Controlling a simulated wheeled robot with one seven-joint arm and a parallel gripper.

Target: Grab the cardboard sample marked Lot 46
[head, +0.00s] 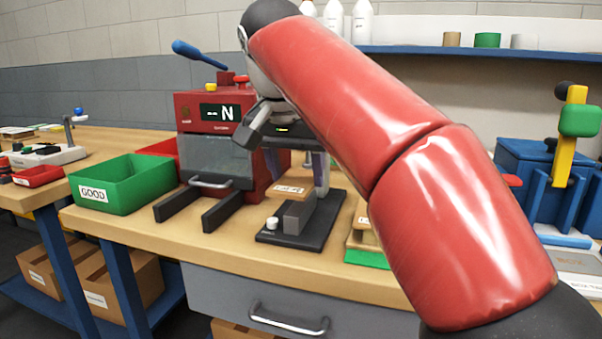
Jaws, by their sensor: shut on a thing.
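My gripper (297,180) reaches down in the middle of the view, in front of the red machine. It is shut on a thin tan cardboard sample (290,189), which shows between the fingers just above a black fixture (302,232). The sample has a pale label, too small to read here, so I cannot tell its lot number. I cannot tell whether the sample still touches the grey block of the fixture. More tan pieces (362,238) with a label show over a green base (367,259), partly hidden by my red arm.
The red machine (190,108) with a display and blue-tipped lever stands behind. A green bin marked GOOD (125,195) is at left, a red bin (160,149) behind it. Blue equipment (525,170) stands at right. The wooden bench (150,229) is clear along its front left.

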